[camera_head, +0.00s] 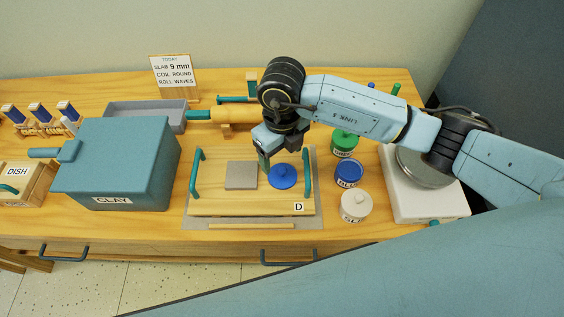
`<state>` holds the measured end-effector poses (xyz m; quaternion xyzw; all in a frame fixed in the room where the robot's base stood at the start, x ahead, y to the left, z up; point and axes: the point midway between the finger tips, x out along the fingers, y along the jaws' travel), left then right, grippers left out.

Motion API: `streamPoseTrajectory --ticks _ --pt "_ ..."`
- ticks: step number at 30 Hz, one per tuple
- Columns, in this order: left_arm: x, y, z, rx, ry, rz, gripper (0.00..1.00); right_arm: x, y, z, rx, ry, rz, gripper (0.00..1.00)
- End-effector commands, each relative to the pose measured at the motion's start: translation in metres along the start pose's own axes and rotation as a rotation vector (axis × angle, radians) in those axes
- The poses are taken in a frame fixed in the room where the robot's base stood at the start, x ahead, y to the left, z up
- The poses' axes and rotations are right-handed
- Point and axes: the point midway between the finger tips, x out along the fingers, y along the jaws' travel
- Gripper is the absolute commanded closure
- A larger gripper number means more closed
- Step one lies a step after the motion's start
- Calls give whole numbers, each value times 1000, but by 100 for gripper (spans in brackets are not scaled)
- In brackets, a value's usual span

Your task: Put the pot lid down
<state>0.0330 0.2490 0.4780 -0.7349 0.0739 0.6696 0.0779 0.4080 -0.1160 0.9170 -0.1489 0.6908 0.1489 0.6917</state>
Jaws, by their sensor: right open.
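A round blue pot lid (283,177) with a small raised knob lies on the wooden board marked D (240,206), right of a flat grey-brown slab (241,176). My right gripper (265,162) is open, pointing down at the lid's upper left edge. One finger shows between the slab and the lid, and the rest of the jaw is partly hidden by the wrist. I cannot tell whether the finger touches the lid. Right of the board stand a blue pot (348,177), a green pot (343,146) and a white pot (355,206). My left gripper is not in view.
A large teal CLAY box (120,168) stands left of the board. Teal handles (195,174) rise at the board's sides. A rolling pin (232,115) and a grey tray (145,111) lie behind. A white device with a round plate (425,199) stands at right, under my arm.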

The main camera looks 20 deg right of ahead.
Motion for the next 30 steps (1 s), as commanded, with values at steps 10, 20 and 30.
streamPoseTrajectory --ticks 10,20,30 --pt "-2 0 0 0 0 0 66 -52 0 0 1 -1 0 27" --pt "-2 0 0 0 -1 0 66 -56 0 0 1 1 0 27" --pt "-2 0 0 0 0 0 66 -56 0 0 1 2 0 27"
